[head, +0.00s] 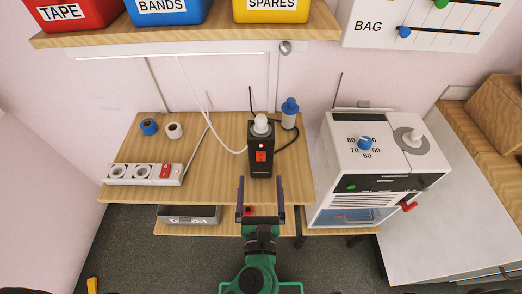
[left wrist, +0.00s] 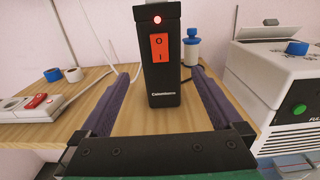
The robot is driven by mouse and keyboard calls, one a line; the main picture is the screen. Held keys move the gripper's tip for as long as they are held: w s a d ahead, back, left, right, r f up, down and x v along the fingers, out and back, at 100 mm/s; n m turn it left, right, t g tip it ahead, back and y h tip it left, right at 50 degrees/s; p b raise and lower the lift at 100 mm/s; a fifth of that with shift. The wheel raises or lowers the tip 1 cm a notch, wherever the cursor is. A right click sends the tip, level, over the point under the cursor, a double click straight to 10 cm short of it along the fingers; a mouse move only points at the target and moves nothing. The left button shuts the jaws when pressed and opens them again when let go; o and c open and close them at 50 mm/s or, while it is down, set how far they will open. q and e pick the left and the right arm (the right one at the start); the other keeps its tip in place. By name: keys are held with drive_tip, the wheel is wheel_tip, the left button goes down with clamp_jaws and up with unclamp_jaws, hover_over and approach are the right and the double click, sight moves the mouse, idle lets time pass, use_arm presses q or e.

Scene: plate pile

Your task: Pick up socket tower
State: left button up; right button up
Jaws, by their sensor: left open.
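The socket tower (head: 260,148) is a black upright block with an orange rocker switch and a lit red lamp on its front. It stands on the wooden table, with a white piece on its top and a cable at the back. My right gripper is not in view.
A white socket strip (head: 145,174) and blue and white tape rolls (head: 173,130) lie left on the table (head: 215,185). A blue-capped bottle (head: 289,115) stands close behind the tower on the right. A white machine (head: 370,165) stands further right. A shelf with bins hangs above.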

sight(261, 160)
use_arm(q)
drive_tip(key=w, duration=0.2)
drive_tip(key=w+p, duration=0.1)
drive_tip(key=w, duration=0.2)
drive_tip(key=shift+w+r+p, duration=0.25)
drive_tip(key=shift+w+p, duration=0.15)
drive_tip(key=w, duration=0.1)
drive_tip(key=w+p, duration=0.1)
drive_tip(key=w, duration=0.1)
drive_tip(key=w+p, duration=0.1)
drive_tip(key=w, duration=0.1)
drive_tip(key=shift+w+f, duration=0.15)
drive_tip(key=shift+f, duration=0.1)
drive_tip(key=shift+w+f, duration=0.2)
drive_tip(key=shift+w, duration=0.05)
clamp_jaws()
drive_tip(key=shift+d+r, duration=0.1)
drive_tip(key=shift+r, duration=0.1)
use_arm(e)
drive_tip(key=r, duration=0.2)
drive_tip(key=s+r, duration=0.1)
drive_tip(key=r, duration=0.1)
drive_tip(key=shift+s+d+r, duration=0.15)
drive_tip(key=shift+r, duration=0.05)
